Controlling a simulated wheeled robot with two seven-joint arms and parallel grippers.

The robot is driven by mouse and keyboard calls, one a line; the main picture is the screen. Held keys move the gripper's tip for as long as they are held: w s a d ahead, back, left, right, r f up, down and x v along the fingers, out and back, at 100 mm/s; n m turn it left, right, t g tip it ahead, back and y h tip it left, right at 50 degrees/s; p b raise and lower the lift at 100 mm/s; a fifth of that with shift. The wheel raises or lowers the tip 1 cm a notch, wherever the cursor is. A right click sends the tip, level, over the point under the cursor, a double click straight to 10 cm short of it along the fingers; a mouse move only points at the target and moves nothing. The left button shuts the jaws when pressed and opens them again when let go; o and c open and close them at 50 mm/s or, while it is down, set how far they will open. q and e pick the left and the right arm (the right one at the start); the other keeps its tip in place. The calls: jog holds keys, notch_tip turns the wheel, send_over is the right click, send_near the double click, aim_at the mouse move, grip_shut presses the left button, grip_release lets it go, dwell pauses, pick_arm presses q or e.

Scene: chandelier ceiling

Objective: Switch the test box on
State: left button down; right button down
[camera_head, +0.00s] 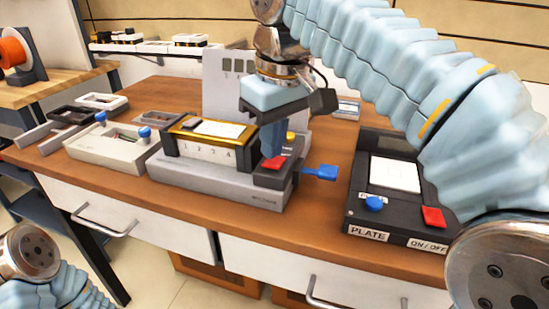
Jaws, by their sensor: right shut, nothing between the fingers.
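A grey box (218,188) with a gold-rimmed top piece and the numbers 1 to 4 on its front stands mid-table; it looks like the test box, but its small front label is unreadable. At its right end a dark block carries a red button (272,163), a yellow button (290,137) and a blue lever (320,172) sticking out to the right. My right gripper (272,143) points down, shut and empty, its fingertips right at the red button. I cannot tell whether they touch it. My left gripper is out of view; only part of that arm shows at bottom left.
Right of the box stands a black device (355,222) labelled PLATE and ON/OFF, with blue and red buttons. To the left are a pale box (112,150) with blue knobs and several trays. An upright grey panel (222,82) stands behind. Bare wood (320,208) lies between box and black device.

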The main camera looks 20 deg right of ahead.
aim_at(273, 164)
jog(key=shift+f+b, duration=0.85)
dwell(0.8)
notch_tip(273, 164, up, 5)
jog(key=p, duration=0.4)
jog(key=shift+p, duration=0.3)
jog(key=shift+r+p, duration=0.5)
jog(key=shift+r, duration=0.55)
jog(key=shift+f, duration=0.1)
